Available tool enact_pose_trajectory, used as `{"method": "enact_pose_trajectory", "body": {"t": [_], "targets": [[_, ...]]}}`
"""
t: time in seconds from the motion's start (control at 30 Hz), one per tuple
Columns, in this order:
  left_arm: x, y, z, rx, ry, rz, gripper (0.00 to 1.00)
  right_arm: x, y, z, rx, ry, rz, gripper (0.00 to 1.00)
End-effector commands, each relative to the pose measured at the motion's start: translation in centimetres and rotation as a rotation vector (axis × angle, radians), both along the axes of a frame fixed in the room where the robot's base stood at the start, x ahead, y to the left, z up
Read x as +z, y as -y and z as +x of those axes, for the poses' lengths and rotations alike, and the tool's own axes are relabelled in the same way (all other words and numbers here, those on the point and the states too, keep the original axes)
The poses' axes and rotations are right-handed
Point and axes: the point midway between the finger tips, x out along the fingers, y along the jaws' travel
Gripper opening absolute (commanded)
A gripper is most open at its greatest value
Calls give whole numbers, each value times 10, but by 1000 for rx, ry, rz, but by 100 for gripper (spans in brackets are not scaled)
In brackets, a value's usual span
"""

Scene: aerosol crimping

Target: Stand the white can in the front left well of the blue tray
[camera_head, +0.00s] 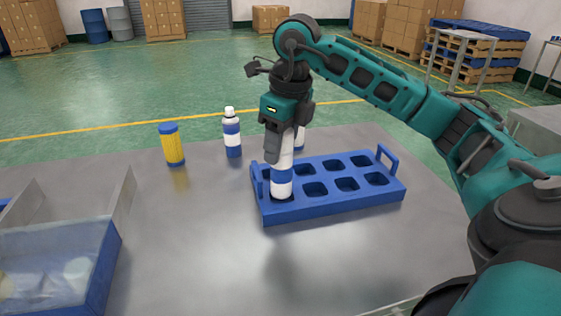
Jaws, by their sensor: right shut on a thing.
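The blue tray (331,205) with two rows of wells and a handle at each end lies on the grey table. The white can (282,184) with a blue band is upright at the tray's front left well. Its lower end meets the well's opening; I cannot tell whether it rests on the bottom. My right gripper (280,145) points down from above and is shut on the can's upper part, hiding its top. My left gripper is not in view.
A blue and white bottle (232,135) and a yellow can with blue ends (172,146) stand behind and left of the tray. Another white object (300,138) is partly hidden behind my right gripper. A blue-walled bin (98,270) is at the front left. The table's middle is clear.

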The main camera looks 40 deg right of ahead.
Motion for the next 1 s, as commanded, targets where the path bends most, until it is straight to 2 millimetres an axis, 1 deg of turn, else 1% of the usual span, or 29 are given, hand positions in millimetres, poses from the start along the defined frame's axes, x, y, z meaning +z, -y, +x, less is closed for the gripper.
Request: {"method": "enact_pose_trajectory", "body": {"t": [0.03,0.1,0.2,0.47,0.63,0.67,0.9,1.0], "targets": [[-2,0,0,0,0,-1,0,-11,1,-1,0,-6,-2,0],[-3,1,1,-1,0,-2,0,-22,0,-1,0,-5,-2,0],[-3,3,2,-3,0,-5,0,-32,0,-1,0,-3,-1,0],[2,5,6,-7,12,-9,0,-35,0,0,1,0,0,0],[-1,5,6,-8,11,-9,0,-39,0,0,1,-1,0,0],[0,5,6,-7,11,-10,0,-39,0,0,1,-1,0,49],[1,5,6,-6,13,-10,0,-38,0,0,1,-2,-1,72],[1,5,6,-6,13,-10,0,-38,0,0,1,-2,-1,72]]}}
